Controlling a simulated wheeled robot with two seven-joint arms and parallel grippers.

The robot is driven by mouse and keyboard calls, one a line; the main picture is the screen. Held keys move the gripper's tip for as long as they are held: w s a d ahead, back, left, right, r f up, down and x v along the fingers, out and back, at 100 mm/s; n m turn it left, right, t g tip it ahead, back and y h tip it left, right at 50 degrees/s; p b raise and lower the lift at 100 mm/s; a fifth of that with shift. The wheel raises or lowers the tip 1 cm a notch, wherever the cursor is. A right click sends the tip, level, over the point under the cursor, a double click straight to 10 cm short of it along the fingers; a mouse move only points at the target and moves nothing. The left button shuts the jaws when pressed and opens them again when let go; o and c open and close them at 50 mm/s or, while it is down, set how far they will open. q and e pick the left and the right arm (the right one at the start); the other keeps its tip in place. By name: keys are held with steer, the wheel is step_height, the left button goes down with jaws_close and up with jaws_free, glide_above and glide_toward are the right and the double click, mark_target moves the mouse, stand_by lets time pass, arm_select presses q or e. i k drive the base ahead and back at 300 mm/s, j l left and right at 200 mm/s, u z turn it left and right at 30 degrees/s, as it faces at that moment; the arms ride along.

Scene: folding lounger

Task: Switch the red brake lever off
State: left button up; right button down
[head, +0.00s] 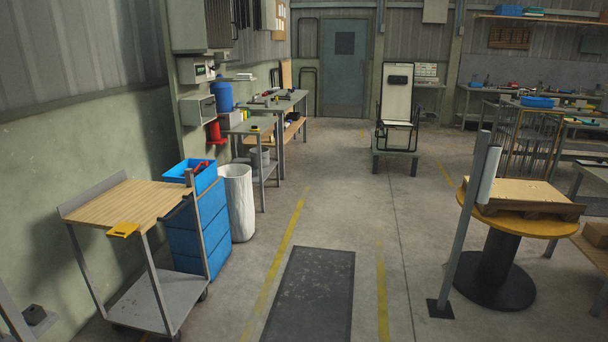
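A folding lounger (397,97) with a pale back panel and a dark frame stands upright on a low grey platform (395,153) at the far end of the room. A small black pad sits near the top of its back panel. I cannot make out a red brake lever on it; at this distance such a part is too small to tell. Neither my left nor my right gripper is in view.
A wooden-topped cart (125,200) and blue drawers (200,232) stand at the left, beside a white bin (238,203). A round yellow-edged table (535,223) and a grey post (465,225) stand at the right. The floor between, with a dark mat (310,295), is open.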

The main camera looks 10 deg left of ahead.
mark_target(205, 163)
steer(key=i+j+u, duration=0.15)
steer(key=i+u, duration=0.2)
steer(key=i, duration=0.15)
steer(key=i+u, duration=0.3)
steer(key=i, duration=0.15)
steer(key=i+l+u, duration=0.1)
steer(key=i+u, duration=0.25)
steer(key=i, duration=0.15)
steer(key=i+l+u, duration=0.3)
steer(key=i, duration=0.15)
steer(key=i+l+u, duration=0.8)
steer(key=i+l, duration=0.2)
steer(key=i, duration=0.15)
